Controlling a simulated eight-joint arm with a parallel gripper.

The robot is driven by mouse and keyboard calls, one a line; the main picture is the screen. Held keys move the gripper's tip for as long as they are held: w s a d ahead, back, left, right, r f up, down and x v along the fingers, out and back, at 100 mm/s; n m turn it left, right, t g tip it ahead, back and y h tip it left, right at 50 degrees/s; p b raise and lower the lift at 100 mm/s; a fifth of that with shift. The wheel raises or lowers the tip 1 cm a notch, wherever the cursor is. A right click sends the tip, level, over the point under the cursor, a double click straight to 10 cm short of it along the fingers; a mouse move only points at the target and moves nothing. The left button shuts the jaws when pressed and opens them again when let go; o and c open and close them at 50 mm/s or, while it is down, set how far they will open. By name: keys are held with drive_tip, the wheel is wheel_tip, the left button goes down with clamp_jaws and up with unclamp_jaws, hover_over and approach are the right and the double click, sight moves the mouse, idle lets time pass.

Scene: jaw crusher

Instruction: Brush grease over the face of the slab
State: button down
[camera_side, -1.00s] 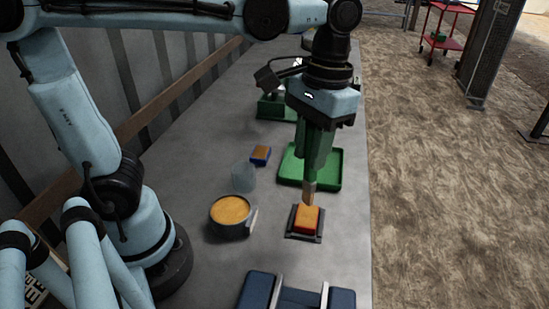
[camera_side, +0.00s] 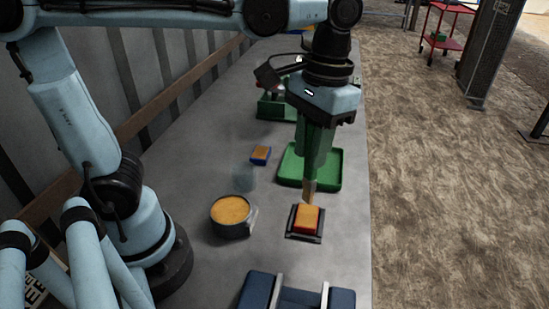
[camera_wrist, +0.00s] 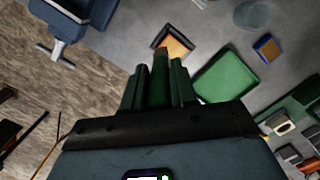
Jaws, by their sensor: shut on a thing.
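The slab (camera_side: 307,217) is a small red block with an orange upper face, lying in a dark shallow holder (camera_side: 291,233) on the bench. My gripper (camera_side: 314,160) is above its far edge, pointing down, shut on a brush (camera_side: 309,191) with a tan tip. The tip is at the far edge of the slab's face; I cannot tell if it touches. In the wrist view, my gripper (camera_wrist: 159,75) holds the brush's green handle (camera_wrist: 160,75), and the slab (camera_wrist: 176,46) is partly hidden behind the tip. A round dark tub of orange grease (camera_side: 230,211) stands left of the slab.
A green tray (camera_side: 331,178) lies just behind the slab. A blue-and-orange block (camera_side: 260,155) and a faint translucent grey thing (camera_side: 242,177) stand behind the tub. A dark blue vise-like fixture (camera_side: 300,297) is at the front. Bare bench lies between tub and slab.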

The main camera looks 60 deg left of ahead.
sight(309, 179)
drive_tip(key=shift+f, duration=3.4)
drive_tip(key=shift+w+a+f, duration=0.35)
drive_tip(key=shift+f, duration=0.1)
drive_tip(key=shift+s+d+f, duration=0.15)
drive_tip(key=shift+s+d, duration=0.25)
drive_tip(key=shift+r, duration=4.05)
drive_tip(key=shift+f, duration=0.15)
